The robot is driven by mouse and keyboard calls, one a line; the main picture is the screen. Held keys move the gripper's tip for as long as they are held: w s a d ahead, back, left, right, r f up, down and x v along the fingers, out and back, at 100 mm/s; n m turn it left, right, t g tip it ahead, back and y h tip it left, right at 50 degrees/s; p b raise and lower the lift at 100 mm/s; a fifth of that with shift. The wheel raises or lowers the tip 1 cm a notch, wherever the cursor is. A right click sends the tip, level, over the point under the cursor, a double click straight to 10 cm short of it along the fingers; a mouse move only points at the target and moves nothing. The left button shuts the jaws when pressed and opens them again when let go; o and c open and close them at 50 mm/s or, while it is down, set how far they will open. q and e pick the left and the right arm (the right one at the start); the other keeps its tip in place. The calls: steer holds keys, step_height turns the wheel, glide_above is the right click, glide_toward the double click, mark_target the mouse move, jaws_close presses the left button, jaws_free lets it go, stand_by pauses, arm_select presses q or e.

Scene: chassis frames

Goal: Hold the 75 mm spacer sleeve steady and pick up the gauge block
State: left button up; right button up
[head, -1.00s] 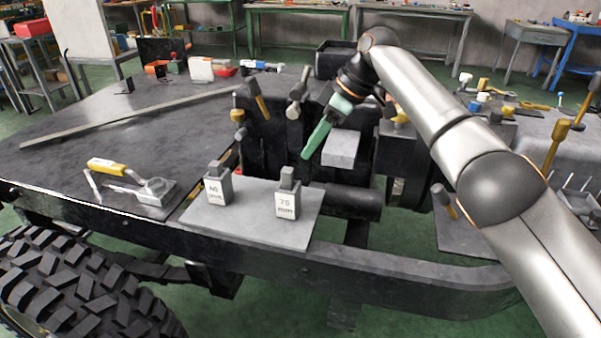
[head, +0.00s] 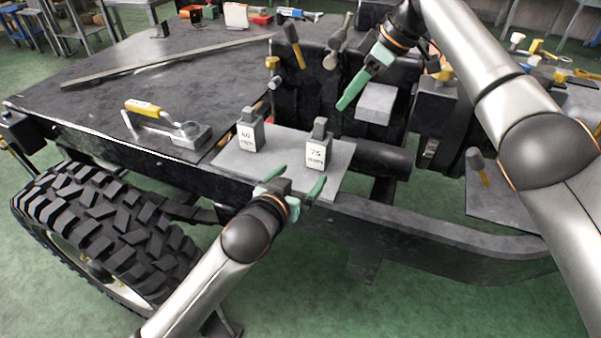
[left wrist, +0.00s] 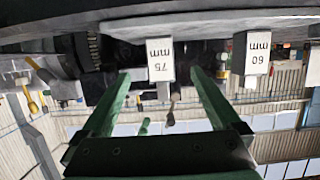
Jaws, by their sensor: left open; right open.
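The 75 mm spacer sleeve (head: 316,153) stands upright on a light grey plate (head: 281,140), its white label facing me. A narrower grey gauge block (head: 320,126) sticks out of its top. My left gripper (head: 296,181) is open and empty in front of the sleeve, at the plate's front edge. In the left wrist view, which is upside down, the sleeve (left wrist: 160,61) shows between the two green fingers, beyond their tips, with the block end (left wrist: 163,91) below it. My right gripper (head: 352,92) is open, seen side-on, above and behind the sleeve, apart from it.
A similar sleeve marked 60 mm (head: 246,141) stands left of the 75 mm one, also with a block on top. A yellow-handled tool (head: 165,122) lies further left. A big tyre (head: 105,215) is at front left.

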mark_target(316, 157)
arm_select(q)
steer(key=x, duration=1.2)
steer(key=shift+w+d+r, duration=0.2)
steer(key=shift+w+r, duration=0.1)
steer(key=shift+w, duration=0.1)
jaws_close()
stand_by(0.6)
stand_by(0.4)
